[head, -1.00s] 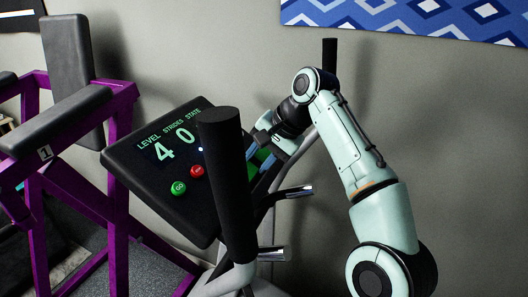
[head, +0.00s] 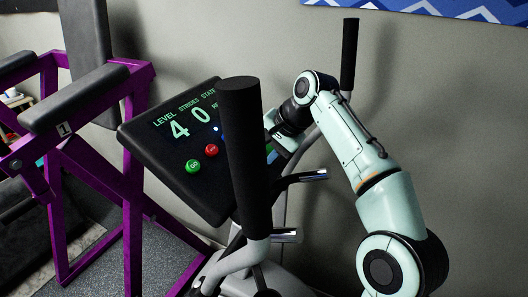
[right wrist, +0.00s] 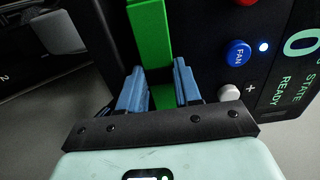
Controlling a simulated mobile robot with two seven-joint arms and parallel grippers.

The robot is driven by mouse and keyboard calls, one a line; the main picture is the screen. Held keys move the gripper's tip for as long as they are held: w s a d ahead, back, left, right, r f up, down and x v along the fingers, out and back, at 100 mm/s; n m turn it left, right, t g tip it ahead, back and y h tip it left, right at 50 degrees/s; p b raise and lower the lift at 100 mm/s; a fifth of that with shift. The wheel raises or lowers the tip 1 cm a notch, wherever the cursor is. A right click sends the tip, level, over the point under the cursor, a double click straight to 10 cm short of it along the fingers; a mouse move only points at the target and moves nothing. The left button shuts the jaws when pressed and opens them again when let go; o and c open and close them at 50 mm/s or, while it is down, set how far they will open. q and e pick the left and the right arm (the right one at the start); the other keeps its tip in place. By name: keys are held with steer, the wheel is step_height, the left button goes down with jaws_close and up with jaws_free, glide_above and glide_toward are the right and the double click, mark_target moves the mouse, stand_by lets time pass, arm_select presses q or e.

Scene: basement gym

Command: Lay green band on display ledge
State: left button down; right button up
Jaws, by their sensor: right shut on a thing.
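The green band (right wrist: 150,40) is a bright green flat strip in the right wrist view. It runs up from between the two blue fingers of my right gripper (right wrist: 158,88), which is shut on it. Behind the band is the black display console (right wrist: 220,18), also in the head view (head: 165,155). In the head view my right gripper (head: 275,138) is beside the console's right edge, partly hidden behind a black handle, which also hides most of the band. I cannot tell whether the band touches the console, and the ledge is not clearly distinguishable. My left gripper is not in view.
The upright black handle (head: 246,155) stands in front of the console. A second handle (head: 349,50) rises behind my right arm, and metal grips (head: 300,177) are below it. A purple-framed machine (head: 135,90) stands at the left. A grey wall is behind.

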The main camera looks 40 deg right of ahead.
steer(key=o, duration=1.1)
steer(key=shift+o, duration=0.2)
steer(key=p+v, duration=0.1)
steer(key=v, duration=0.2)
steer(key=shift+r, duration=0.3)
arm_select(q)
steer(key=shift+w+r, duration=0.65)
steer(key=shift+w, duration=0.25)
arm_select(e)
steer(key=v, duration=0.8)
steer(key=shift+r, duration=0.2)
steer(key=shift+s, duration=0.15)
